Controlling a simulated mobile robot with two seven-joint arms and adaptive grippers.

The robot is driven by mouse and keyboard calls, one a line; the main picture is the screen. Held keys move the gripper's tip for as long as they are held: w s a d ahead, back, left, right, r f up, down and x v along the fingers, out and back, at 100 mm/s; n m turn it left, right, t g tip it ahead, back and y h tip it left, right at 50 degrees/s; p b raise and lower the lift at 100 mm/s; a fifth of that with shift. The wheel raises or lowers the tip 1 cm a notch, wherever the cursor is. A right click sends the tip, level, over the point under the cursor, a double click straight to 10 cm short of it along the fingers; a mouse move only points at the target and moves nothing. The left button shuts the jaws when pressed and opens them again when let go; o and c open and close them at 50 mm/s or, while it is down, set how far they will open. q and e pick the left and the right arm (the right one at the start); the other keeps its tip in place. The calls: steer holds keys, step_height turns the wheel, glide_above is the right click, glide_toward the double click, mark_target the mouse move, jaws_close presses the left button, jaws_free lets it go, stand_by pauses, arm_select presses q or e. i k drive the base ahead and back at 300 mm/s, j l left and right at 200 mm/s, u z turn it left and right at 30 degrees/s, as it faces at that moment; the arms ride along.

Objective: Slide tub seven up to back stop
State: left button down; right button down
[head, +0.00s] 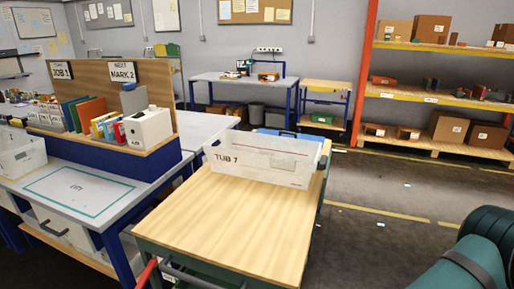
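The tub marked "TUB 7" (285,173) is a pale, translucent open box. It stands upright on the far part of a wooden-topped cart (220,225), turned slightly to the cart's edges. A blue piece and a dark handle-like bar (283,133) show just behind its far rim; I cannot tell whether either is the back stop or whether the tub touches it. Neither of my grippers is in view. A teal rounded part at the lower right looks like my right arm.
Left of the cart is a blue-legged table (85,190) with a marked rectangle, another tub (22,158), binders and a white box (150,130). A red handle (146,273) is at the cart's near left.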

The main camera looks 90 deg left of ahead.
mark_target(290, 162)
steer(key=i+u, duration=0.35)
steer(key=i+l+u, duration=0.1)
steer(key=i+u, duration=0.3)
steer(key=i+l+u, duration=0.15)
steer(key=u, duration=0.2)
steer(key=i+u, duration=0.2)
steer(key=u, duration=0.3)
steer(key=i+l+u, duration=0.1)
steer(key=u, duration=0.4)
steer(key=i+l+u, duration=0.25)
steer(key=u, duration=0.25)
steer(key=i+l+u, duration=0.1)
steer(key=u, duration=0.35)
steer(key=i+l+u, duration=0.15)
steer(key=u, duration=0.25)
steer(key=i+l+u, duration=0.1)
steer(key=u, duration=0.35)
steer(key=i+l+u, duration=0.1)
steer(key=l+u, duration=0.15)
steer(key=u, duration=0.2)
steer(key=l+u, duration=0.2)
steer(key=u, duration=0.2)
steer(key=l+u, duration=0.25)
steer(key=u, duration=0.2)
